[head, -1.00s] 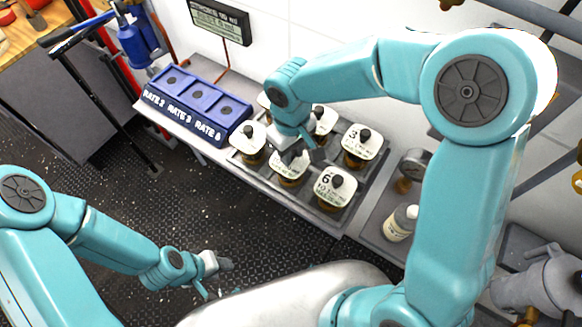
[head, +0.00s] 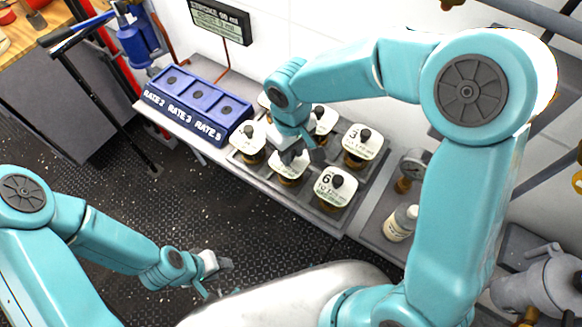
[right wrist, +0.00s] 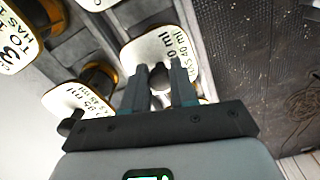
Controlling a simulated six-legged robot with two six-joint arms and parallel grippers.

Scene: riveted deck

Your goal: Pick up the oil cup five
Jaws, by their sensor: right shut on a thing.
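Oil cup five, by its place beside cup six, is the middle front cup (head: 288,172), with a pale lid and dark knob. Its number is hidden in the head view. My right gripper (head: 302,156) is over it. In the right wrist view, the fingers (right wrist: 160,88) are shut on the knob of this lid (right wrist: 150,48), marked "HAS 40 ml". The cup appears upright among the others; whether it is clear of the tray is hard to tell. My left gripper (head: 222,266) hangs low over the floor, apart from everything; its jaw opening is unclear.
Cup six (head: 334,187) stands right of the held cup, cup three (head: 362,143) behind to the right, another cup (head: 249,137) to the left. The grey tray (head: 330,222) sits on a bench. A blue rate block (head: 190,112) is left; a white bottle (head: 402,222) right.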

